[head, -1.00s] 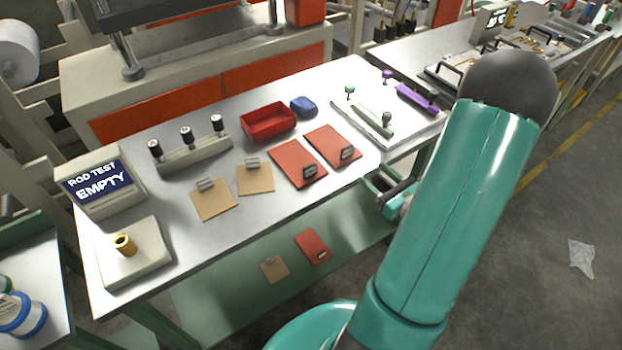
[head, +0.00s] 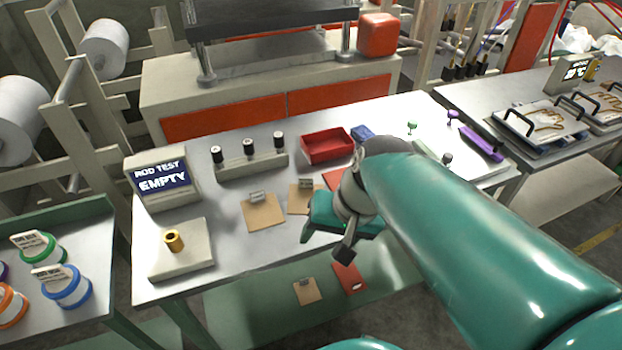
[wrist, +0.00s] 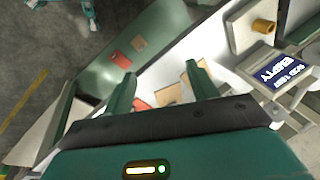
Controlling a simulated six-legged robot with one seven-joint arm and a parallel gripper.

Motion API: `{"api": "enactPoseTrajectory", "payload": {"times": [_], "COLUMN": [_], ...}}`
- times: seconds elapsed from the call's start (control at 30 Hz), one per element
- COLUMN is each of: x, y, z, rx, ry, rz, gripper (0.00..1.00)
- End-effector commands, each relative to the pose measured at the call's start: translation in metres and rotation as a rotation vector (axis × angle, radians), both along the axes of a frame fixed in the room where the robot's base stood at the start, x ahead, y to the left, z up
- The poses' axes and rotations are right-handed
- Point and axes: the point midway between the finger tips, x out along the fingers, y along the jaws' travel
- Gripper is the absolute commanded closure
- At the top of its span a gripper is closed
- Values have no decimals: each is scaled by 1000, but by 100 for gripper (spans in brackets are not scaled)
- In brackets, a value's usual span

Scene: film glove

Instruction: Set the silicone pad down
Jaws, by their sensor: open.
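Flat red pads with small metal tabs look like the silicone pads, though I see no label naming them. One red pad (head: 347,277) lies on the lower shelf; it also shows in the wrist view (wrist: 122,60). Another red pad (head: 333,179) lies on the tabletop, mostly hidden behind my wrist. My gripper (head: 326,242) hangs over the table's front edge, above and apart from the lower shelf. In the wrist view my gripper (wrist: 160,76) has its fingers wide apart, with nothing between them.
Tan pads (head: 264,214) lie left of my gripper, and another tan pad (head: 307,291) on the lower shelf. A red bin (head: 328,147), a rod rack (head: 252,165), a brass-tubed block (head: 182,255) and an "EMPTY" sign box (head: 162,182) stand on the table (head: 220,262).

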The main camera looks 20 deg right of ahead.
Motion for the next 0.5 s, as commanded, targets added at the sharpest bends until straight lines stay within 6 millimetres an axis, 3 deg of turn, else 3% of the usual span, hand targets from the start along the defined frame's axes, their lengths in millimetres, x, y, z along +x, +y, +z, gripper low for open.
{"api": "enactPoseTrajectory", "payload": {"times": [0.03, 0.2, 0.5], "x": [-2, -3, -3], "y": [2, 1, -1], "z": [14, 46, 56], "rx": [-90, -304, -366], "ry": [-77, -254, -305], "rz": [80, 246, 288], "gripper": [42, 42, 42]}}
